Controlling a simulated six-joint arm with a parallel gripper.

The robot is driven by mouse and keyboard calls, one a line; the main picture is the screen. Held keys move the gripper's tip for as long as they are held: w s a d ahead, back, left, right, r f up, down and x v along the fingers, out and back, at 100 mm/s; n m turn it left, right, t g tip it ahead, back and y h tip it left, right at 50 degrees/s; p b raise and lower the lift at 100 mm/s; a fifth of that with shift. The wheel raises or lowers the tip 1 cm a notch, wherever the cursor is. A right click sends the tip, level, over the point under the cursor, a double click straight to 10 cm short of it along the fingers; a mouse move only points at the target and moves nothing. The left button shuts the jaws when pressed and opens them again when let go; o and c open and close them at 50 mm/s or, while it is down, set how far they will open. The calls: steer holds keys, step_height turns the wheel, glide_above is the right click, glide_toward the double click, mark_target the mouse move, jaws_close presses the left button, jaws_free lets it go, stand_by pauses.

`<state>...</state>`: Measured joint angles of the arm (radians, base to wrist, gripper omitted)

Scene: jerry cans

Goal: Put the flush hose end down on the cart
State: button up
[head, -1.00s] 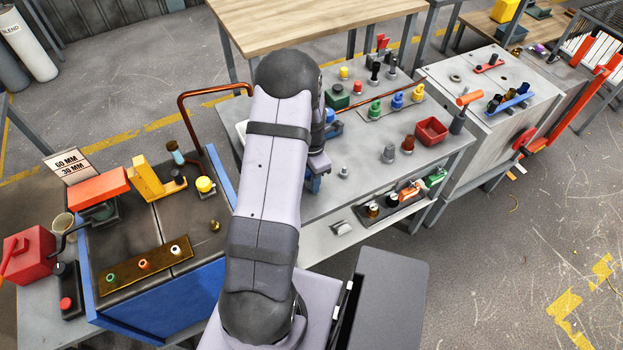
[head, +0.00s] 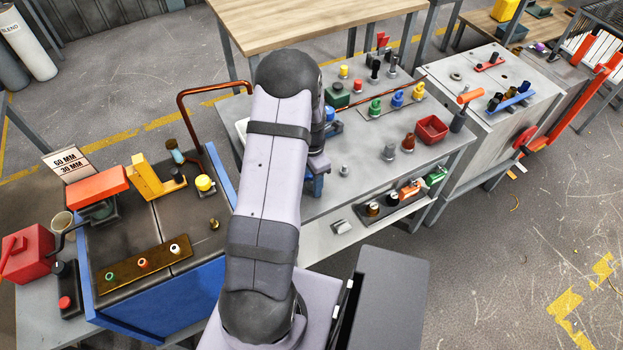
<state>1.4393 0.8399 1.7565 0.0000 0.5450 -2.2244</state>
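The grey two-level cart (head: 345,205) stands in the middle, with a copper-brown looped bar (head: 181,97) at its left end. My arm reaches over the cart and hides part of its left side. My gripper (head: 315,186) is low over the cart top, mostly behind the arm; a blue part shows at its tip. I cannot tell whether its fingers are apart or hold anything. I cannot make out the flush hose end. A thin copper-coloured line (head: 378,95) runs over the cart top behind the gripper; I cannot tell whether it is the hose.
Several coloured fittings, a green block (head: 337,95) and a red bin (head: 431,129) stand on the cart. Its lower shelf holds a dark tray (head: 392,210). A blue-sided bench (head: 165,305) is at left, a grey cabinet (head: 520,60) at right. The cart's front middle is fairly clear.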

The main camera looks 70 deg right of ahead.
steer(key=shift+r+b, duration=0.85)
steer(key=shift+r, duration=2.85)
steer(key=shift+w+a+r, duration=0.1)
steer(key=shift+w+a, duration=0.05)
steer(key=shift+w, duration=0.25)
steer(key=w+a+r+m, duration=0.2)
steer(key=w+a+r, duration=0.1)
steer(key=w+a, duration=0.65)
steer(key=w+a+r+m, duration=0.2)
steer(key=w+a, duration=0.7)
steer(key=a, duration=0.2)
steer(key=s+a+r+m, duration=0.1)
steer(key=a+m, duration=0.1)
steer(key=a, duration=0.9)
steer(key=s+a+r+m, duration=0.1)
steer(key=s+a+m, duration=0.1)
steer(key=a, duration=0.9)
steer(key=shift+m, duration=0.5)
